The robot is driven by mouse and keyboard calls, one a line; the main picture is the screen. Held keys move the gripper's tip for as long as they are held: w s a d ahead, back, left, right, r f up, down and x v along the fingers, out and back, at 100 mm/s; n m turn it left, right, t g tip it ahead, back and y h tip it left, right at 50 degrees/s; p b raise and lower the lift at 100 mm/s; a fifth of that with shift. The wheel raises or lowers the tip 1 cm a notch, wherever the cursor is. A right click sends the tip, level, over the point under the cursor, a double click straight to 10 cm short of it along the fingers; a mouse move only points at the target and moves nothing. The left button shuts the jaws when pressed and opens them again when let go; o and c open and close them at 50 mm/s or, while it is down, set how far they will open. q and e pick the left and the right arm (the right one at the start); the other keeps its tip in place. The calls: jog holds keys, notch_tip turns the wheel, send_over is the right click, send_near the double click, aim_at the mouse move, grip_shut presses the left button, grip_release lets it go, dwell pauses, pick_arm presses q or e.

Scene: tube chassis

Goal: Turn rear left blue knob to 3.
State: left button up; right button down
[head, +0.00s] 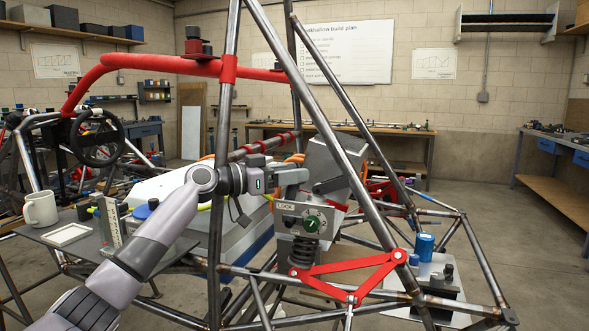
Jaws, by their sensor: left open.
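A round green knob (312,223) with a white pointer sits on a pale panel (287,208) marked "LOCK", with numbers around the knob including 3 and 2. The exact pointer setting is too small to read surely. The panel is above a dark coil spring (303,250). A blue cylinder-shaped knob (425,246) is at the right on a pale plate. A blue-topped round item (153,204) is at the left, partly behind my arm. My left gripper (300,184) is open, above the green knob's panel and apart from the knob. My right gripper is not visible.
Steel chassis tubes (352,150) cross in front of and beside the panel. A red linkage (350,278) lies below it. A tilted grey box (335,160) is behind my gripper. A white mug (40,209) and tray (67,234) stand on the left table.

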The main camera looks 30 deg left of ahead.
pick_arm(q)
jog(key=shift+w+d, duration=0.3)
jog(key=shift+w, duration=0.1)
jog(key=c, duration=0.9)
jog(key=shift+c, duration=0.2)
